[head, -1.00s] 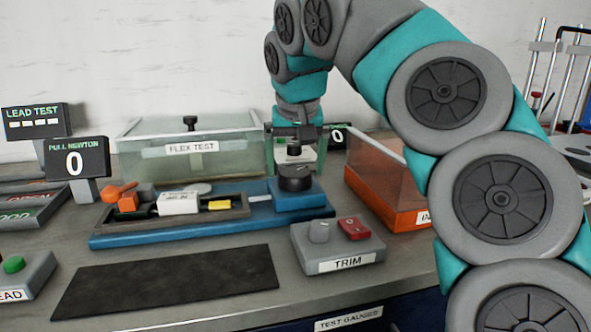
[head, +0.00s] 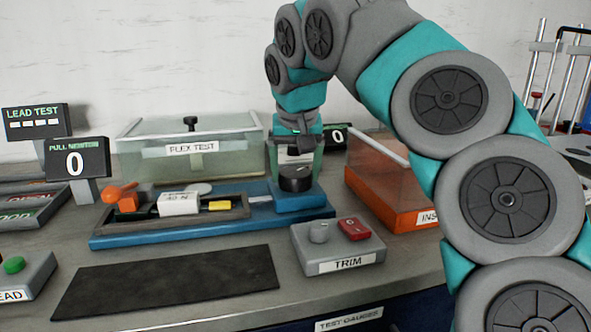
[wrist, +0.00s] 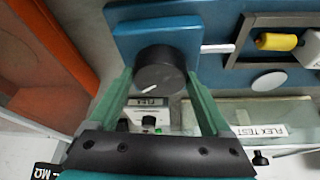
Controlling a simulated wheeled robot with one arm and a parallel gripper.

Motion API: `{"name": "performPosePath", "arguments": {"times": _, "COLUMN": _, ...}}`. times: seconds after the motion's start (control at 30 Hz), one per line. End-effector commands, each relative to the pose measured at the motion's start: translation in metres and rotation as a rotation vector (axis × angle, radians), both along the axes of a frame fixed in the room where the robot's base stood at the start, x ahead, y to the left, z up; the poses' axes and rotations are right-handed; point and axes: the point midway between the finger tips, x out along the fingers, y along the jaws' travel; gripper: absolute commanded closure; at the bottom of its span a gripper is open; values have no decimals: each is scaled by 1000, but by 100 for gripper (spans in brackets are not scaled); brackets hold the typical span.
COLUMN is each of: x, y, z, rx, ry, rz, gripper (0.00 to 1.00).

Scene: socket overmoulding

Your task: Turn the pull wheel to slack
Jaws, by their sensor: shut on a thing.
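The pull wheel (head: 295,180) is a black round knob with a white pointer line, on the blue block at the right end of the blue pull rig (head: 130,238). It also shows in the wrist view (wrist: 158,72), where the white line points to the lower left. My gripper (head: 295,168) points down over the wheel. In the wrist view its two green fingers (wrist: 160,84) stand on either side of the knob, shut on it. The PULL NEWTON display (head: 76,162) reads 0. The rig's tray holds a white labelled block (head: 178,203), a yellow piece (head: 219,205) and orange parts (head: 127,202).
The clear FLEX TEST box (head: 150,160) stands behind the rig. An orange-based clear box (head: 400,215) is to the right. The TRIM box (head: 335,255) with a grey knob and red switch is in front. A dark mat (head: 165,290) lies at front left.

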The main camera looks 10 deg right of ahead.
Motion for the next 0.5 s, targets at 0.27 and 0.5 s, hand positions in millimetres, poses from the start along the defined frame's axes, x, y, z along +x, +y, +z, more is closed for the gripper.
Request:
{"name": "performPosePath", "arguments": {"times": 0.27, "x": 0, "y": 0, "z": 0, "rx": 1, "ry": 1, "rz": 4, "gripper": 74}}
{"name": "performPosePath", "arguments": {"times": 0.5, "x": -1, "y": -1, "z": 1, "rx": 0, "ry": 3, "rz": 62, "gripper": 74}}
